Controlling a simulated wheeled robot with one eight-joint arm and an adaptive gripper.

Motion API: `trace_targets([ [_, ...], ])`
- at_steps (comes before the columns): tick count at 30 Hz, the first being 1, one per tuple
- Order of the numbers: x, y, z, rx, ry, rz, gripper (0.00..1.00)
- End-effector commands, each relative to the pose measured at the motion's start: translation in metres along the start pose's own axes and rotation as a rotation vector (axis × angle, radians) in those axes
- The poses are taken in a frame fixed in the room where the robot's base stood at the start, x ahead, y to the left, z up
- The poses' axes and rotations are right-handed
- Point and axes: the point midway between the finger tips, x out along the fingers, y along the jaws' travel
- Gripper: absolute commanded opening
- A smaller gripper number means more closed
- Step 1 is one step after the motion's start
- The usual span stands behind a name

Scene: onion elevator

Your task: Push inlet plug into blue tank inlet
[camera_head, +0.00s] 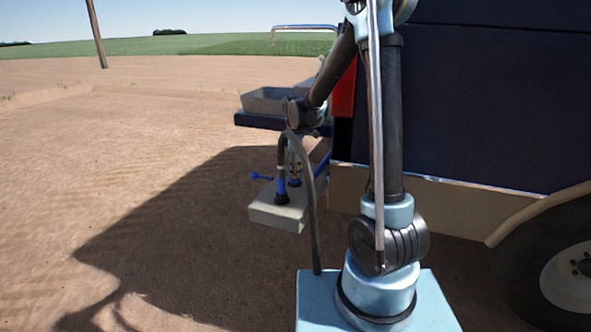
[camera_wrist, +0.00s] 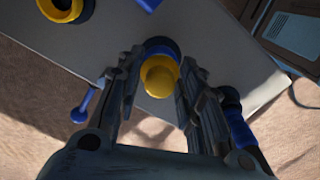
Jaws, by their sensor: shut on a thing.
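In the wrist view my gripper (camera_wrist: 160,63) has its two dark fingers closed around a small yellow-and-blue piece, which I take to be the inlet plug (camera_wrist: 159,77). Its yellow round part faces the camera, and blue shows beyond it between the fingertips. It is over a grey slab (camera_wrist: 225,52); I cannot tell whether it touches or enters an opening. A yellow ring with a dark centre (camera_wrist: 62,7) lies at the upper left. In the head view the grey block (camera_head: 275,212) carries blue fittings (camera_head: 282,187); my gripper there is mostly hidden. No inlet is clearly identifiable.
A blue lever (camera_head: 259,176) sticks out left of the block, and dark hoses run close by. A grey open tray (camera_head: 270,101) is behind. A dark blue machine wall (camera_head: 490,100) and a wheel (camera_head: 566,268) stand on the right. Bare soil (camera_head: 130,180) on the left is open.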

Motion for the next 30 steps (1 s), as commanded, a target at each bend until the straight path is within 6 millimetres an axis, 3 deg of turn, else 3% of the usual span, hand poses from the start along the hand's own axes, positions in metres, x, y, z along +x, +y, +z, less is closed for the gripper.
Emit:
trace_targets([
  [30, 0.011, -0.0003, 0.0003, 0.0, 0.0, 0.0, 0.18],
])
